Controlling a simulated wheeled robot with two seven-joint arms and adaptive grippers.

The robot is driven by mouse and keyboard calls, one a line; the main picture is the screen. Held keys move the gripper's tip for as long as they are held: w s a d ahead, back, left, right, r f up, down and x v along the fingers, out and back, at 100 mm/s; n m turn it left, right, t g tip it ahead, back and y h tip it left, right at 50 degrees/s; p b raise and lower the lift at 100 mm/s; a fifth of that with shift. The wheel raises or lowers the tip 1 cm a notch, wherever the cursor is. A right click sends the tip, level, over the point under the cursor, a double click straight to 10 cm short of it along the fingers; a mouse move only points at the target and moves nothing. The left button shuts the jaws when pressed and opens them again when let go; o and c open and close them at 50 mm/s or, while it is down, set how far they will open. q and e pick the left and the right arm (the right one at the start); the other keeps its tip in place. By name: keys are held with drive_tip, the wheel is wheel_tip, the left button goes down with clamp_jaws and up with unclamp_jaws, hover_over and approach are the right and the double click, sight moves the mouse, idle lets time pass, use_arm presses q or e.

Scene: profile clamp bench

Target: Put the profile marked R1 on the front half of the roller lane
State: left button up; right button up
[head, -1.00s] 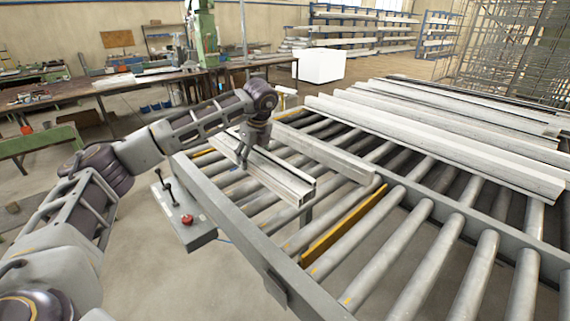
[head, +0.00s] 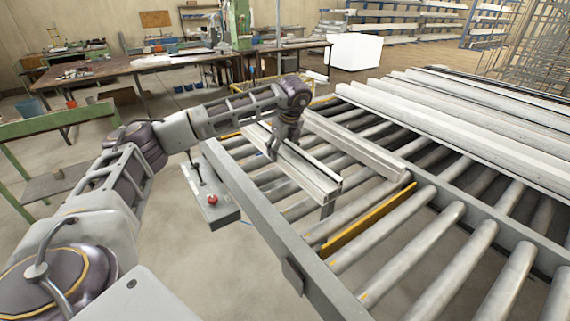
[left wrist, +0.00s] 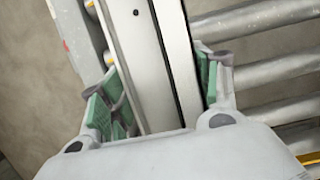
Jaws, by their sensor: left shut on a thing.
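A pale metal profile (head: 318,183) lies lengthwise over the left part of the roller lane (head: 262,222), close to its left side rail. No R1 mark can be read on it. My left gripper (head: 284,143) is shut on this profile from above, around its middle or far part. In the left wrist view the profile (left wrist: 150,60) runs between the green-padded fingers of my left gripper (left wrist: 156,92). I cannot tell whether it touches the rollers. My right gripper is not in view.
Another profile (head: 360,146) lies just right of the held one. A yellow bar (head: 368,222) crosses the lane; the rollers nearer me are bare. Several long profiles (head: 450,117) lie at the back right. A control box with a red button (head: 212,199) stands left of the rail.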

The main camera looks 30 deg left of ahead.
use_arm(q)
drive_tip(key=shift+f, duration=1.4)
wheel_tip(320, 180, down, 4)
drive_tip(key=shift+r+p, duration=0.15)
drive_tip(key=shift+p, duration=0.45)
drive_tip(key=o, duration=1.5)
